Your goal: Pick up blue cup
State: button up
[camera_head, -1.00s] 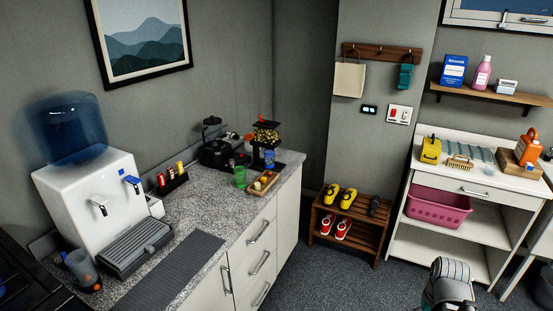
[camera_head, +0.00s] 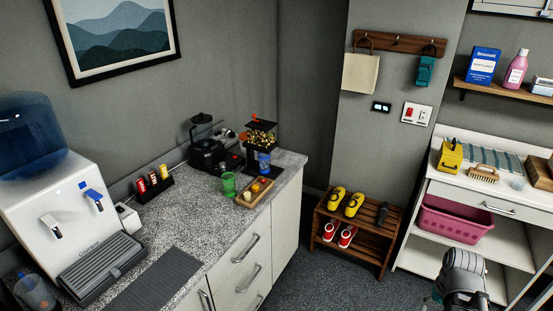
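A small blue cup (camera_head: 264,163) stands on the speckled counter (camera_head: 190,215) near its far end, in front of a black dispenser with a gold-coloured filling (camera_head: 261,138). A green cup (camera_head: 229,184) stands to its left, and a wooden tray (camera_head: 253,192) with several small round items lies just in front of it. Part of my arm shows at the lower right, over the floor and well apart from the cup. My gripper's fingers cannot be made out.
A white water dispenser (camera_head: 75,225) stands on the near left of the counter. A black machine (camera_head: 207,152) is at the back. A wooden shoe rack (camera_head: 358,235) and white shelf unit (camera_head: 470,215) stand right. Dark floor (camera_head: 330,285) lies between.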

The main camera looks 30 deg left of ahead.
aim_at(264, 160)
jog(key=i, duration=1.35)
jog(key=u, duration=1.15)
